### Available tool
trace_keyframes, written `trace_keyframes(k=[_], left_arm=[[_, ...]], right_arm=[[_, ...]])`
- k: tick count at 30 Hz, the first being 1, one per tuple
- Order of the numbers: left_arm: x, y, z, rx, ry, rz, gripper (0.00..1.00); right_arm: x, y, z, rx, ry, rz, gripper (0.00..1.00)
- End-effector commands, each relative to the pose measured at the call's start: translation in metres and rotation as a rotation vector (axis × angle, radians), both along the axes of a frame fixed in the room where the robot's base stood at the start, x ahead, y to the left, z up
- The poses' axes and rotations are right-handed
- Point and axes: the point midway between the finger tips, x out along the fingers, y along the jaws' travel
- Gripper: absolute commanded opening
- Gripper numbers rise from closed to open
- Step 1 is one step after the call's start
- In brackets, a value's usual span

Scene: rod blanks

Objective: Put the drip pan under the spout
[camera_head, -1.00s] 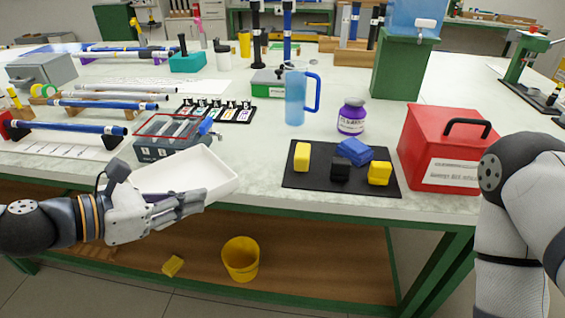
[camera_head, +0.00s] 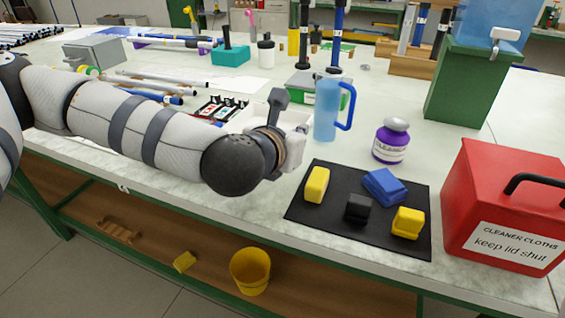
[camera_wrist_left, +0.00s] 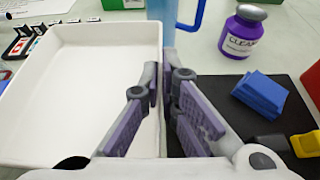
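The drip pan (camera_head: 292,118) is a shallow white rectangular tray, partly hidden behind my left arm in the head view. In the left wrist view the pan (camera_wrist_left: 80,90) fills the left side and looks empty. My left gripper (camera_wrist_left: 162,78) is shut on its right wall, one finger inside and one outside. The spout (camera_head: 480,34) is a white tap on a blue water container (camera_head: 490,15), which stands on a green stand (camera_head: 468,85) at the back right. The surface below the spout is clear of any pan. My right gripper is out of view.
A blue jug (camera_head: 326,112) stands just beyond the pan, with a purple cleaner bottle (camera_head: 391,142) to its right. A black mat (camera_head: 335,222) holds yellow, blue and black blocks. A red cloth box (camera_head: 505,210) stands at the right. Worktop between bottle and green stand is free.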

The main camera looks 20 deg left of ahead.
Motion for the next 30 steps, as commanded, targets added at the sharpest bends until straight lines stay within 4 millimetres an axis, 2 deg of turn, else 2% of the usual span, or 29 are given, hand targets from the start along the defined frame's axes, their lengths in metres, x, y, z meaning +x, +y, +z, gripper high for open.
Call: trace_keyframes(k=[2,7,13,18,24,28,30], left_arm=[[-0.001,-0.003,-0.005,0.000,0.002,0.024,0.00],[-0.002,-0.002,-0.048,0.003,0.008,0.035,0.00],[-0.002,-0.002,-0.072,0.002,0.001,0.034,0.00],[-0.002,-0.002,-0.100,0.003,0.000,0.032,0.00],[-0.002,-0.002,-0.097,0.002,-0.006,0.033,0.00],[-0.002,-0.002,-0.102,0.002,-0.004,0.033,0.00],[-0.002,-0.002,-0.102,0.002,-0.004,0.033,0.13]], right_arm=[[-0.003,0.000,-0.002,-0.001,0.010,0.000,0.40],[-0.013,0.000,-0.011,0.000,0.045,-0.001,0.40],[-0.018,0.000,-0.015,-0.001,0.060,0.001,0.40],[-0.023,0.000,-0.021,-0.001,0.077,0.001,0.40],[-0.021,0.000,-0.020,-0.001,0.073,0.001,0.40],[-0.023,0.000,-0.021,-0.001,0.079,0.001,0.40],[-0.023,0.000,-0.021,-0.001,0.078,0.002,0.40]])
